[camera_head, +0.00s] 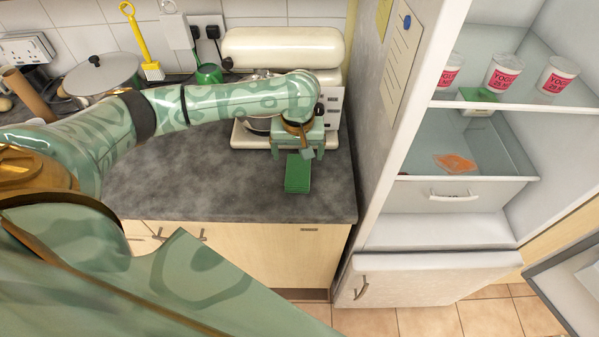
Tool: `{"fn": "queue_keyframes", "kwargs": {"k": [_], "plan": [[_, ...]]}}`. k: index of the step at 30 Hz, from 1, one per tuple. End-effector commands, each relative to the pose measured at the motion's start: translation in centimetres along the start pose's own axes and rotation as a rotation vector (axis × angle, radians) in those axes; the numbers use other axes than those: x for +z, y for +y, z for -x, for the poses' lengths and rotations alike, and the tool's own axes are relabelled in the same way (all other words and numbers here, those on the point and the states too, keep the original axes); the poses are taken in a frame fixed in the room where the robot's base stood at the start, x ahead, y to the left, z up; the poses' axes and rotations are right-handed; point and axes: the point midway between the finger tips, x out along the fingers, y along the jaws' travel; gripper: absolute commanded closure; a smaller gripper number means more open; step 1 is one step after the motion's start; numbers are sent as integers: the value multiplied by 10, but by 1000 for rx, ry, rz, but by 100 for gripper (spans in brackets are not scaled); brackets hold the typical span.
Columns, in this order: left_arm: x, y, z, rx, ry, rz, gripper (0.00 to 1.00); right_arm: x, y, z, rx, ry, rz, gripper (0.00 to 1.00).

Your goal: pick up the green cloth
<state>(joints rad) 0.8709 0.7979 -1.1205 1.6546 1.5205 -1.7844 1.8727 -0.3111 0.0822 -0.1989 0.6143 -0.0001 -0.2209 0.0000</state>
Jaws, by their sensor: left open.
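The green cloth (298,174) is a small dark green rectangle lying flat on the dark grey countertop (200,180), near its right end. My left arm comes in from the left and reaches over the counter. My left gripper (300,152) points down just above the far edge of the cloth, open, and its fingers overlap that edge in the picture. I cannot tell whether the fingers touch the cloth. My right gripper does not show.
A cream stand mixer (283,48) stands right behind my left gripper. An open fridge (450,225) with several yogurt cups stands to the right. A pot (100,74) and a yellow brush (141,40) are at the back left. The counter left of the cloth is clear.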

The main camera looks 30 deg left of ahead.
Motion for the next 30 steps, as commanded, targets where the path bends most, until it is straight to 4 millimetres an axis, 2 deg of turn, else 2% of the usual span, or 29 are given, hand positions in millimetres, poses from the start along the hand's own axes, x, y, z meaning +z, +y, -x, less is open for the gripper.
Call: {"fn": "queue_keyframes", "kwargs": {"k": [1,3,11,18,21,26,27,30], "plan": [[1,0,-16,-1,-2,2,15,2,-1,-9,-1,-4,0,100],[0,0,-26,0,-1,1,15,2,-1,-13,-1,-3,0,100],[0,0,-43,1,0,-1,15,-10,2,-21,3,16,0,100],[0,-1,-83,-1,0,-1,15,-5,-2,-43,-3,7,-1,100],[0,-1,-89,0,2,0,15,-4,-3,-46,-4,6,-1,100],[-1,-1,-87,1,3,-1,15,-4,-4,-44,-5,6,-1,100],[-1,-1,-87,1,3,-1,20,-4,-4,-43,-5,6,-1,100],[-1,-1,-87,1,3,-1,48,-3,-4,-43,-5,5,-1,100]]}}
